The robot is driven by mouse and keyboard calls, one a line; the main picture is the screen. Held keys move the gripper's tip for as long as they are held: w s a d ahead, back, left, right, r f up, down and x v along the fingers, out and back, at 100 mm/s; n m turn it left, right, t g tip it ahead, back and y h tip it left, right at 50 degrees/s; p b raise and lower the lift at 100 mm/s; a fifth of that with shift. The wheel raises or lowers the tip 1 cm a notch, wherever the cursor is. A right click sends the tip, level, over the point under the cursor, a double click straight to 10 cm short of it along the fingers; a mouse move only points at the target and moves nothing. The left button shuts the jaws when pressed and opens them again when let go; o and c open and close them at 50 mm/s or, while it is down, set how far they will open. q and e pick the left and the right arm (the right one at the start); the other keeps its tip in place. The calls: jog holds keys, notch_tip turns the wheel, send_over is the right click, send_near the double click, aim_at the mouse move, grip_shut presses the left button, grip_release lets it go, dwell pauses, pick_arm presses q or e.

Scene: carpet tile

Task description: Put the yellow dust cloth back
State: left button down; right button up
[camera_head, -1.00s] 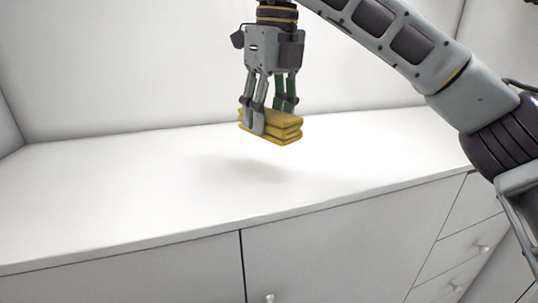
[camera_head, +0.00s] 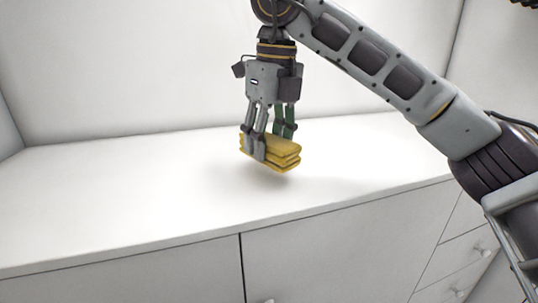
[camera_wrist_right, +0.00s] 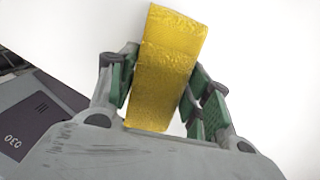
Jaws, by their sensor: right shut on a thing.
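The yellow dust cloth (camera_head: 281,153) is folded into a thick, layered block. My right gripper (camera_head: 267,143) points down and is shut on it, with fingers on both sides. The cloth is just above the white cabinet top (camera_head: 120,195), with a shadow close beneath it; a small gap seems to remain. In the right wrist view the cloth (camera_wrist_right: 165,75) stands between the green-padded fingers of the right gripper (camera_wrist_right: 160,90). My left gripper is in neither view.
The cabinet top is bare and clear around the cloth. A white wall (camera_head: 130,70) rises behind it, with side walls at left and right. The front has doors (camera_head: 330,255) and, at right, drawers with round knobs (camera_head: 483,253).

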aim_at(274, 140)
jog(key=shift+f, duration=1.65)
jog(key=shift+f, duration=0.1)
jog(key=o, duration=1)
jog(key=shift+s+d+r+p, duration=0.15)
jog(key=shift+s+r+p, duration=0.05)
jog(key=shift+r, duration=1.85)
jog(key=shift+s+d+r+p, duration=0.15)
jog(key=shift+r+p, duration=0.05)
jog(key=shift+r, duration=1.8)
jog(key=shift+s+d+r+p, duration=0.15)
jog(key=shift+s+r+p, duration=0.05)
jog(key=shift+r, duration=1.85)
